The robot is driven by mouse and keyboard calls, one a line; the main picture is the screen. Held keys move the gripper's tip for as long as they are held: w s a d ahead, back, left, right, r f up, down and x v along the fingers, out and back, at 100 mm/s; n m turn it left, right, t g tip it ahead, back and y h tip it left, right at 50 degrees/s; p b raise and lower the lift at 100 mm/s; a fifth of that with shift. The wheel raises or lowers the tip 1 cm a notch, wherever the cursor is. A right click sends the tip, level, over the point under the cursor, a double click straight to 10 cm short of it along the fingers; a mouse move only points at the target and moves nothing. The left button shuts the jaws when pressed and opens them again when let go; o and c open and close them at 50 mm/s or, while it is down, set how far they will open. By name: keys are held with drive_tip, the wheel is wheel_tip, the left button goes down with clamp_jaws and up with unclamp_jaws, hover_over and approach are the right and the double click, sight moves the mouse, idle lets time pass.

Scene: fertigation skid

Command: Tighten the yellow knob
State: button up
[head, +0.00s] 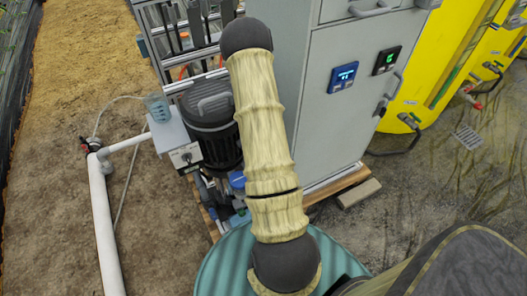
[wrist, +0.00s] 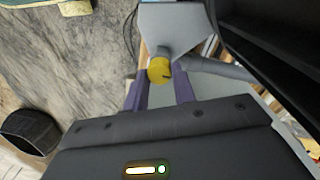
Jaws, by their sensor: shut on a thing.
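The yellow knob (wrist: 159,70) shows in the wrist view, just above the picture's middle, as a small round yellow end with a dark mark on it. It sits at a grey fitting that joins a grey pipe (wrist: 215,72). My gripper (wrist: 158,78) has its two purple fingers on either side of the knob and is shut on it. The far side of the knob is hidden. In the head view my arm covers the middle, and neither the knob nor my gripper can be made out there.
A grey cabinet (head: 325,115) with two small displays stands right of my arm. A dark motor (head: 208,115) stands left of it. A teal drum (head: 222,270) is in front, and yellow tanks (head: 425,75) stand at the right. A white pipe (head: 103,225) runs along the open ground at left.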

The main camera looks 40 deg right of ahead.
drive_tip(key=shift+a, duration=0.15)
drive_tip(key=o, duration=1)
drive_tip(key=shift+r, duration=0.2)
drive_tip(key=r+p, duration=0.1)
drive_tip(key=r, duration=0.6)
drive_tip(key=shift+w, duration=0.2)
